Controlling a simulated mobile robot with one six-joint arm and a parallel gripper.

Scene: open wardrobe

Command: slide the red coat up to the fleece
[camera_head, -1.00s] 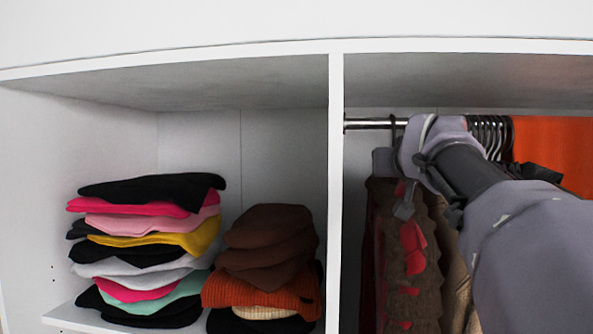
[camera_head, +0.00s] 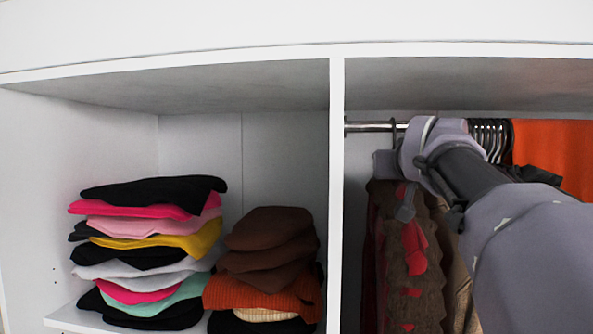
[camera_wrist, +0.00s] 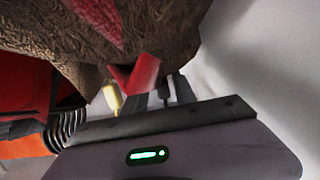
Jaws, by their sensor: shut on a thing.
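A brown fuzzy garment with red patches (camera_head: 423,285) hangs at the left end of the rail, close to the divider; it also shows in the wrist view (camera_wrist: 60,28). I cannot tell whether it is the fleece. A dark red edge (camera_head: 370,260) shows to its left. In the wrist view a bright red garment (camera_wrist: 25,85) hangs beside the brown one, on the side of the orange cloth; it may be the red coat. My gripper (camera_wrist: 165,92) is shut at the top of the garments, apparently on a hanger (camera_head: 394,128); the grip itself is mostly hidden.
The metal rail (camera_head: 365,126) runs right from the white divider (camera_head: 336,200). Several hanger hooks (camera_head: 490,135) crowd beside an orange garment (camera_head: 550,145). Folded hats and knits (camera_head: 150,225) fill the left compartment. My arm hides much of the hanging space.

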